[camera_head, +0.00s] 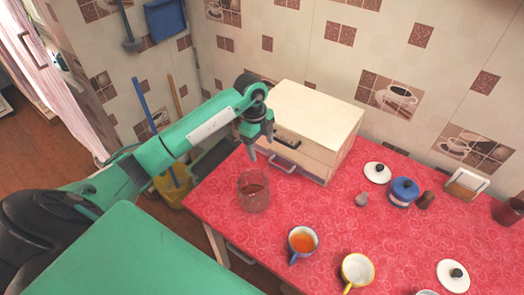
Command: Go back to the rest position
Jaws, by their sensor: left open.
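My left arm is green and comes in from the left. Its gripper (261,149) is open and empty, pointing down over the back left part of the red table (330,218). It is in front of the left end of a cream wooden box (315,115) with a handled drawer front. A clear glass (253,191) with dark red contents stands on the table just below the gripper in the picture, apart from it. My right gripper is out of view.
On the table are a blue cup (302,242) with orange liquid, a yellow-rimmed cup (357,270), a blue lidded pot (403,191), white lids (453,276) and a napkin holder (465,186). A tiled wall stands behind. A broom and yellow dustpan (174,187) stand left of the table.

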